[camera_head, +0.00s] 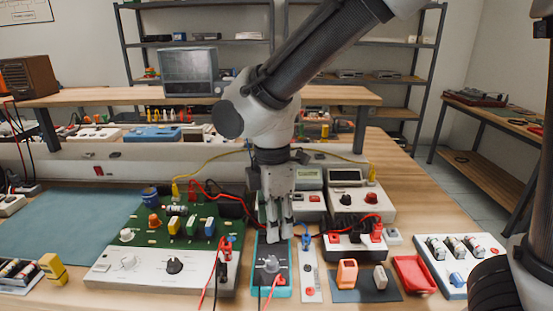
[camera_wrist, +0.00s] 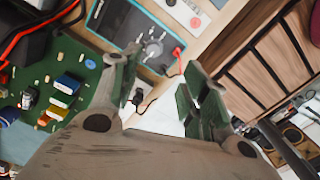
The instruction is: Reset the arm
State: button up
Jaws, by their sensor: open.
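My gripper (camera_head: 279,232) points down over the workbench, at the back end of a dark meter with a teal edge (camera_head: 262,256). I cannot tell whether the fingertips touch it. In the wrist view the two fingers of my gripper (camera_wrist: 163,88) stand apart with nothing between them. The meter also shows there, beyond the fingertips (camera_wrist: 125,22). My arm comes down from the upper right of the head view.
A green circuit board (camera_head: 155,238) with coloured parts lies left of my gripper. Boxes with displays (camera_head: 347,178) stand close behind right. Red and yellow cables run nearby. A red tray (camera_head: 413,274) and a white battery board (camera_head: 459,250) are right. A raised shelf (camera_head: 90,97) spans behind.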

jog(key=s+d+r+m+t, duration=0.1)
jog(key=d+r+m, duration=0.2)
jog(key=d+m, duration=0.4)
jog(key=s+d+r+m+t, duration=0.2)
jog(key=d+r+m, duration=0.2)
jog(key=d, duration=1.4)
jog(key=s+d+r+m+t, duration=0.1)
jog(key=d+r+m, duration=0.3)
jog(key=d+m, duration=0.7)
jog(key=shift+s+d+r+t, duration=0.25)
jog(key=shift+s+d+t, duration=0.05)
jog(key=shift+s+d, duration=0.35)
